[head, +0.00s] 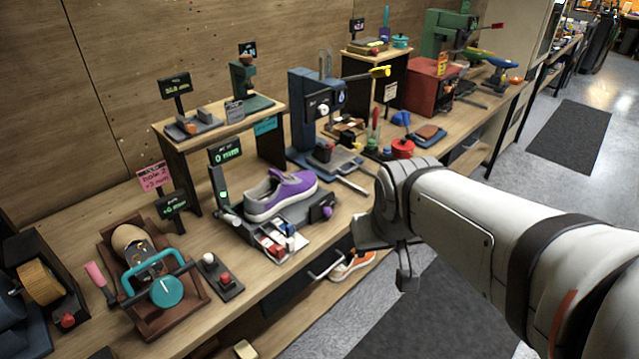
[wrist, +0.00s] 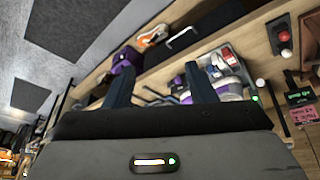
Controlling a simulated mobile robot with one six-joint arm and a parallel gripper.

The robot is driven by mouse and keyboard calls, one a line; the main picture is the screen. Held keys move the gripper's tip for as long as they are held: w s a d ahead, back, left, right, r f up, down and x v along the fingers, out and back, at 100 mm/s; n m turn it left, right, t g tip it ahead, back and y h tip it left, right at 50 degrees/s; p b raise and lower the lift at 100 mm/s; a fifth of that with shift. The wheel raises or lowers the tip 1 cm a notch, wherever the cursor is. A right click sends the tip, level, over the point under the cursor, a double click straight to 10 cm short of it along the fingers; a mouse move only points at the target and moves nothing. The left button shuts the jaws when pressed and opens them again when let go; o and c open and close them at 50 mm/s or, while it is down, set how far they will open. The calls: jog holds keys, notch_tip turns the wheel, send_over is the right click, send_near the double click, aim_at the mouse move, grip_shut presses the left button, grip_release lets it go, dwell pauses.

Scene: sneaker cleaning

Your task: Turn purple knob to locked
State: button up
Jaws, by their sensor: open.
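The purple knob (head: 327,211) sits on the front of a dark block at the right end of the sneaker stand. Any lock marking is too small to read. A purple and grey sneaker (head: 280,194) rests on the stand, partly hidden behind a finger in the wrist view. My gripper (wrist: 157,70) is open and empty, its two dark fingers spread apart. In the head view it hangs off the bench front, to the right of the knob, apart from it.
A drawer handle (head: 325,265) juts out below the stand, and an orange shoe (head: 352,264) lies on the shelf beside it. A blue press (head: 312,110) stands behind to the right. A teal-handled clamp device (head: 160,285) is at left. The floor before the bench is clear.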

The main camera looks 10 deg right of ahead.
jog(key=w+d+f+t+b, duration=0.2)
jog(key=w+f, duration=0.2)
jog(key=w, duration=0.3)
jog(key=w+d+f+t+b, duration=0.2)
jog(key=w+d+f+b, duration=0.1)
jog(key=w, duration=0.4)
jog(key=n+t+y+b, duration=0.3)
jog(key=t+b, duration=0.2)
jog(key=b, duration=0.1)
send_near(330, 214)
jog(key=w+d+r, duration=0.1)
jog(key=d+r, duration=0.3)
jog(key=d, duration=0.2)
notch_tip(330, 214, down, 8)
jog(key=w+a+n+t+y+b, duration=0.1)
jog(key=w+a+n+y+b, duration=0.15)
jog(key=y+b, duration=0.4)
jog(key=shift+m+y, duration=0.25)
jog(key=shift+y, duration=0.4)
jog(key=x, duration=0.2)
jog(key=p+x, duration=0.1)
jog(key=x, duration=0.1)
jog(key=p+x, duration=0.1)
jog(key=x, duration=0.1)
jog(key=shift+a+r, duration=0.2)
jog(key=shift+a, duration=0.3)
jog(key=c, duration=1)
jog(key=shift+o, duration=0.2)
